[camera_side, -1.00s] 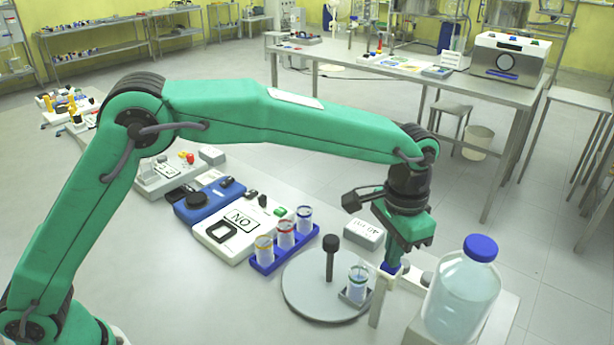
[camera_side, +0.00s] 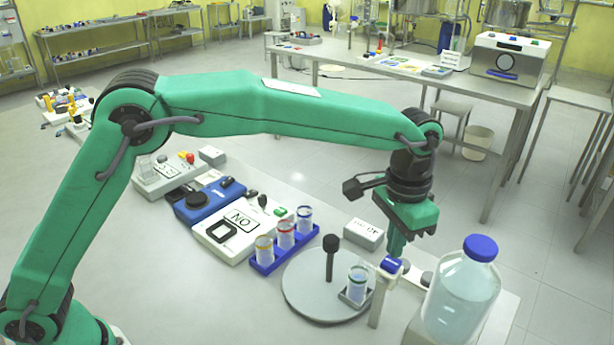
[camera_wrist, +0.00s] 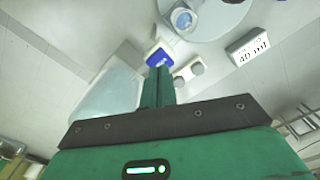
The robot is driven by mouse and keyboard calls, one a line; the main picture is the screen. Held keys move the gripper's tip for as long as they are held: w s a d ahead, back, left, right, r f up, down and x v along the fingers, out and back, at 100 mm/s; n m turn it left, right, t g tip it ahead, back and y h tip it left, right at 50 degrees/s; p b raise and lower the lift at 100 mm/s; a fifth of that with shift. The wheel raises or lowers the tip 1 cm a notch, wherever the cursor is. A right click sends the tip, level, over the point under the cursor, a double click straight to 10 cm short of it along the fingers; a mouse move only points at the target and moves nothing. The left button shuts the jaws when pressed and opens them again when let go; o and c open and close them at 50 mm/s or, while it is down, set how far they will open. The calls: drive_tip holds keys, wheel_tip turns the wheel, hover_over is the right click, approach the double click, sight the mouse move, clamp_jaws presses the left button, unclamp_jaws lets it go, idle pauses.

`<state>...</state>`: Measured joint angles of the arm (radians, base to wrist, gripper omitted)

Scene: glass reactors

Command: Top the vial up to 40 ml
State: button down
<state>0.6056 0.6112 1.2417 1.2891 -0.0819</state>
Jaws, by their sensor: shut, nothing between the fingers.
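The vial (camera_side: 357,284), clear with some liquid in it, stands upright in a small holder on the round grey plate (camera_side: 308,298). It also shows from above in the wrist view (camera_wrist: 184,19). A large clear bottle (camera_side: 463,295) with a blue cap and pale liquid stands at the right. A blue part (camera_side: 391,265) sits on a pale post between vial and bottle, also in the wrist view (camera_wrist: 160,58). My gripper (camera_side: 396,254) is shut and empty, its tips right by the blue part; I cannot tell if they touch. The liquid level is not readable.
A grey block (camera_side: 364,233) reads "40 ml" in the wrist view (camera_wrist: 248,46). A black-topped post (camera_side: 330,258) rises from the plate.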

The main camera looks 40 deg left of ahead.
drive_tip(key=shift+r, duration=2.35)
drive_tip(key=shift+a+r, duration=0.2)
drive_tip(key=shift+a, duration=0.05)
drive_tip(key=s+a+r+n+t, duration=0.1)
drive_tip(key=s+a+r, duration=0.3)
drive_tip(key=a, duration=0.5)
drive_tip(key=s+a+r+n+t, duration=0.1)
drive_tip(key=s+a+r+n, duration=0.15)
drive_tip(key=a, duration=0.65)
drive_tip(key=s+a+f+n+t, duration=0.1)
drive_tip(key=s+a+f, duration=0.1)
drive_tip(key=s+a, duration=0.4)
drive_tip(key=s+a+f+n+t, duration=0.1)
drive_tip(key=s+a+f+t, duration=0.1)
drive_tip(key=s+a, duration=0.5)
drive_tip(key=s+f, duration=0.1)
drive_tip(key=s, duration=0.2)
drive_tip(key=shift+s+t, duration=0.3)
